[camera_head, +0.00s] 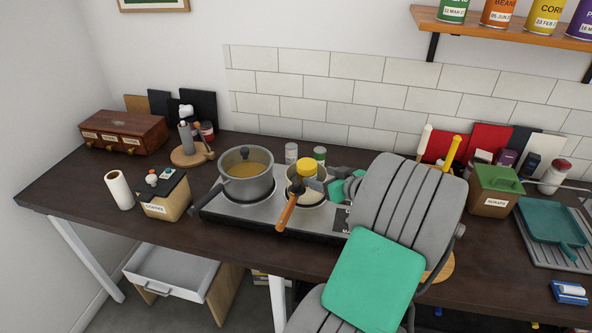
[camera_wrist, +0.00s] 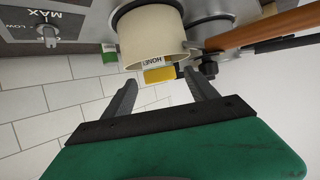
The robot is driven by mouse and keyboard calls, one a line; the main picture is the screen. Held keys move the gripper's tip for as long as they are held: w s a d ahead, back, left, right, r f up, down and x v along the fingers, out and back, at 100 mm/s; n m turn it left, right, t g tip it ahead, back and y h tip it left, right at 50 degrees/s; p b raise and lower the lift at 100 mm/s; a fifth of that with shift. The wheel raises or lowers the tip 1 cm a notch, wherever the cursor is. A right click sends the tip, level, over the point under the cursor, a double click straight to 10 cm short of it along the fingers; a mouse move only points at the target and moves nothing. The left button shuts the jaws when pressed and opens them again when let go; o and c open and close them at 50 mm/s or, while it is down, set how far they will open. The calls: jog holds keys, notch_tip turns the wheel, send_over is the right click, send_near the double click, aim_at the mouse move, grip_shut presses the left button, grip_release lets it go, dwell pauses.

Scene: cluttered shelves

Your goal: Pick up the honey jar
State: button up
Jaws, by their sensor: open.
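The honey jar (camera_head: 306,168) has a yellow lid and stands in or just behind the small pot (camera_head: 313,196) on the right of the stove. Its lower part is hidden. In the wrist view, the yellow lid and part of a HONEY label of the jar (camera_wrist: 158,74) show at the rim of the cream-coloured pot (camera_wrist: 150,40). My gripper (camera_wrist: 160,80) is open, with its two dark fingers pointing at the lid, one on each side in the picture. I cannot tell how far apart they are from the jar. Nothing is held.
A larger pot (camera_head: 247,185) stands on the left of the stove (camera_head: 240,216). The small pot's wooden handle (camera_head: 287,211) points forward. Two small shakers (camera_head: 291,152) stand behind the pots, near the tiled wall. A green-lidded box (camera_head: 493,196) is right of my arm.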

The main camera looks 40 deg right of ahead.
aim_at(313, 171)
jog(key=shift+w+d, duration=0.15)
jog(key=shift+w, duration=0.4)
jog(key=p+x, duration=0.3)
jog(key=x, duration=0.3)
jog(key=shift+w+d, duration=0.1)
jog(key=shift+w, duration=0.25)
jog(key=shift+w+d+f, duration=0.1)
jog(key=shift+w, duration=0.1)
grip_shut()
